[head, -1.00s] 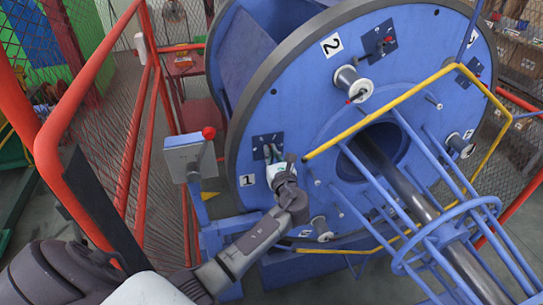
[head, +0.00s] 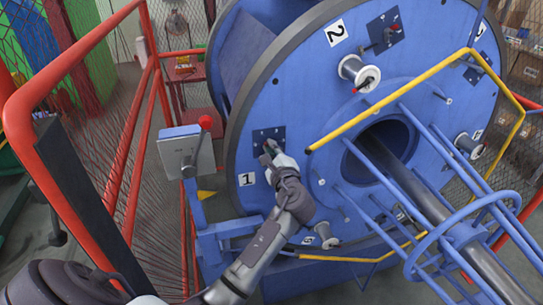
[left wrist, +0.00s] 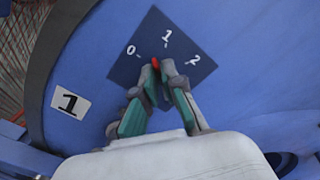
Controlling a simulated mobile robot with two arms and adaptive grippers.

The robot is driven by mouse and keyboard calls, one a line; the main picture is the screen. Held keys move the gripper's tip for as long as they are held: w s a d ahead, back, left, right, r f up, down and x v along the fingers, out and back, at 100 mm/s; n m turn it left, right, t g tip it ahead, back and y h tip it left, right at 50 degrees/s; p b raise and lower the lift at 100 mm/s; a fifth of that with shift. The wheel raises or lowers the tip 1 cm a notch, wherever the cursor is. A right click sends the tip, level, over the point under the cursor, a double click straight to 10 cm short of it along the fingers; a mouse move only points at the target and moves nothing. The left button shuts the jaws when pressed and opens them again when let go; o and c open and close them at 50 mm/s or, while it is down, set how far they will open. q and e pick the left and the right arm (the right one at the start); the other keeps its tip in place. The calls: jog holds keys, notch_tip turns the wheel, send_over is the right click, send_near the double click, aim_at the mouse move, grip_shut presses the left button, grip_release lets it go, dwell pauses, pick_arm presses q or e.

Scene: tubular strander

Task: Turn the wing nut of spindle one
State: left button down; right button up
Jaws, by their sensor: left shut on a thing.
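The blue disc (head: 300,95) carries a dark blue plate (head: 261,135) beside a white label "1" (head: 246,179). In the left wrist view the plate (left wrist: 150,30) bears the marks 0, 1 and 2, and the label "1" (left wrist: 70,101) is at its lower left. My left gripper (head: 268,151) is at this plate. In the left wrist view its green-padded fingers (left wrist: 160,75) are shut on the wing nut, of which only a red tip (left wrist: 155,63) shows, just below the mark 1. The fingers hide the rest. My right gripper is not in view.
A yellow rail (head: 390,98) and blue bars around the shaft (head: 440,212) stand right of my left gripper. A grey box with a red-knobbed lever (head: 185,152) and a red fence rail (head: 75,68) are to its left.

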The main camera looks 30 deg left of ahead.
pick_arm(q)
jog(key=shift+f+n+b, duration=0.15)
jog(key=shift+n+b, duration=1.25)
jog(key=shift+n, duration=0.3)
jog(key=shift+f+n+b, duration=0.15)
jog(key=shift+n+b, duration=1.25)
jog(key=shift+n, duration=0.3)
jog(key=c, duration=1.3)
grip_release()
jog(key=shift+r, duration=0.1)
jog(key=shift+s+d, duration=0.1)
jog(key=v, duration=0.7)
jog(key=shift+d, duration=0.15)
